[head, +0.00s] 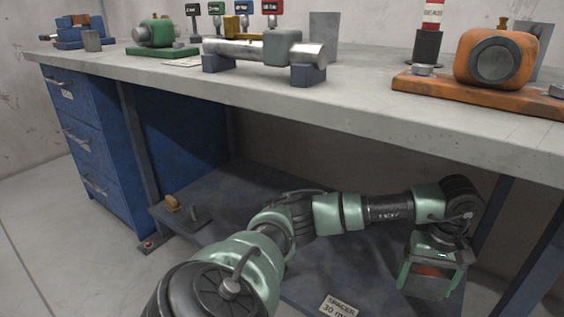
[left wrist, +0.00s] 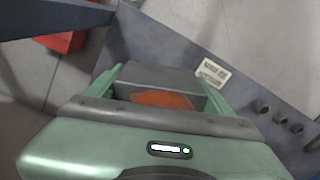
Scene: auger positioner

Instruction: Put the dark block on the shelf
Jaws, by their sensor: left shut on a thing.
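My left gripper (head: 432,282) reaches under the workbench at the right and points down. It is shut on the dark block (head: 425,287), a grey box with an orange patch on its upper face. In the left wrist view the block (left wrist: 170,80) sits between the two green fingers of the gripper (left wrist: 163,84). The dark grey shelf (head: 235,205) lies low under the bench; its surface also shows beside the block in the left wrist view (left wrist: 185,45). I cannot tell whether the block touches the shelf. My right gripper is not in view.
The bench top (head: 375,105) overhangs the arm. A blue drawer cabinet (head: 95,145) stands at the left. A spacer label (head: 338,307) lies near the shelf's front. A small brown-topped item (head: 173,203) sits at the shelf's left end. A red object (left wrist: 62,42) shows in the left wrist view.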

